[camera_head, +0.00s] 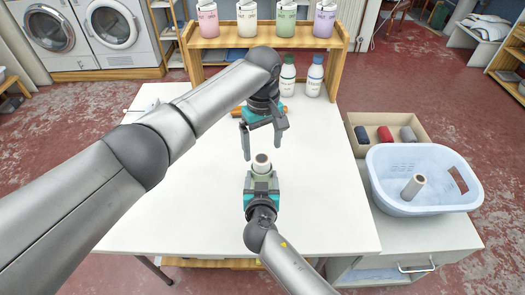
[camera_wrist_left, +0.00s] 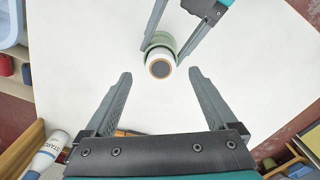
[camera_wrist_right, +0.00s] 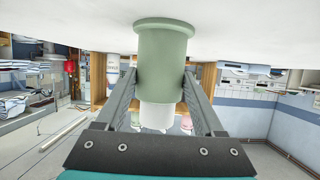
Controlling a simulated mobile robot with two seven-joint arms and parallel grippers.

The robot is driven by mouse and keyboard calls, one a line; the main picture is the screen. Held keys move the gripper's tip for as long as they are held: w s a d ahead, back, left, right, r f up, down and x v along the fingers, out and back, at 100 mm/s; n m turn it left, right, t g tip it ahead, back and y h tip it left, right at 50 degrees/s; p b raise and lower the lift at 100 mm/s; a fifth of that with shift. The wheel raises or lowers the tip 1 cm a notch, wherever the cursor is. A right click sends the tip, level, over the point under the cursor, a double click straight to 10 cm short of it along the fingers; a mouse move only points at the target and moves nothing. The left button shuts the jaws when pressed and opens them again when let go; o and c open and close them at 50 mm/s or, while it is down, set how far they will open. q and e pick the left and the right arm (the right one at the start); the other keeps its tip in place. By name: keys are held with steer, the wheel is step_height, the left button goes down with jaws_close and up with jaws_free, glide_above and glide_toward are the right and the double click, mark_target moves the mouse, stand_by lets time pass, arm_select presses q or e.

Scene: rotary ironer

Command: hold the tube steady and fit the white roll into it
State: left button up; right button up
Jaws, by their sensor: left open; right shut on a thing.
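The pale green tube (camera_head: 249,176) stands on its wide flange on the white table, upright. My right gripper (camera_head: 262,182) is shut around it from the near side; the right wrist view, upside down, shows the tube (camera_wrist_right: 163,65) between the fingers. The white roll (camera_head: 261,160), with a brown core, sits in the tube's upper end, its end sticking out; this part also shows in the right wrist view (camera_wrist_right: 157,117). How deep it reaches is hidden. My left gripper (camera_head: 263,146) is open and empty just above and behind the roll, fingers apart from it.
A pale blue basket (camera_head: 385,198) holding another roll (camera_head: 413,187) stands at the right, in front of a box (camera_head: 360,122) with dark rolls. Two bottles (camera_head: 314,78) and a wooden shelf (camera_head: 210,43) stand at the back. The table's front left (camera_head: 200,215) is clear.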

arm_select(q)
step_height(320, 180, up, 4)
steer(key=shift+r, duration=0.1)
stand_by(0.4)
arm_select(e)
steer(key=o, duration=1.6)
steer(key=shift+c, duration=0.2)
steer(key=shift+s, duration=0.15)
